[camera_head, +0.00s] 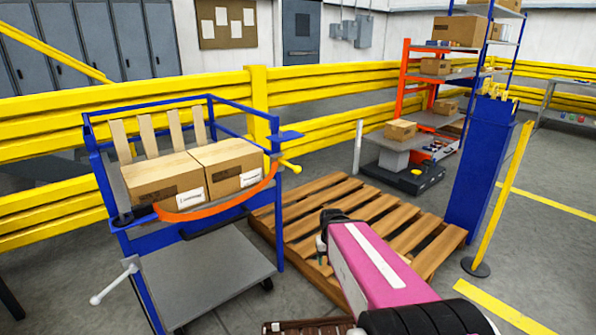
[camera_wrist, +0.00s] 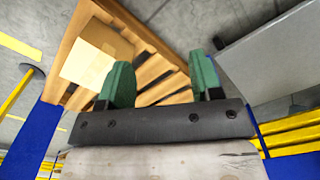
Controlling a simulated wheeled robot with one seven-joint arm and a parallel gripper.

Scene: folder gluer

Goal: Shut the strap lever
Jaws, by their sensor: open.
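A blue cart (camera_head: 145,237) stands at the left with two cartons (camera_head: 165,180) on its upper deck. An orange strap (camera_head: 215,205) bows across the cartons' front. The lever cannot be made out in the wrist view.
A white-knobbed handle (camera_head: 115,284) juts from the cart's lower left. A wooden pallet (camera_head: 345,215) lies right of the cart. A blue post (camera_head: 482,165) and a thin yellow pole (camera_head: 503,200) stand farther right. Yellow rails (camera_head: 258,105) run behind. The wrist view shows a carton (camera_wrist: 92,60) over slats.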

